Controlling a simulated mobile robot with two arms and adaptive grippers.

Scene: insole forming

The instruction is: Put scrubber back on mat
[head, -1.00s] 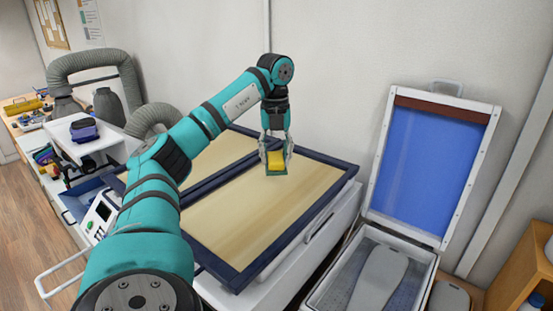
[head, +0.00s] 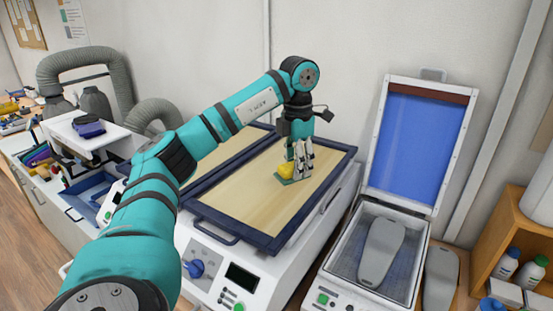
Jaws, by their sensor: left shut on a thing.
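The scrubber (head: 286,169) is a small yellow block in the head view, low over the right tan panel. My left gripper (head: 296,166) points down and is shut on it, its fingers covering the scrubber's right side. A thin green square that looks like the mat (head: 284,181) shows just under the scrubber, on or close to the tan surface. I cannot tell whether the scrubber touches it. My right gripper is not in view.
The tan panel (head: 240,205) has a raised dark blue frame and is mostly bare. An open case with a blue-lined lid (head: 418,150) stands to the right, holding a grey insole shape (head: 381,250). Bottles (head: 506,264) sit on a wooden shelf at far right.

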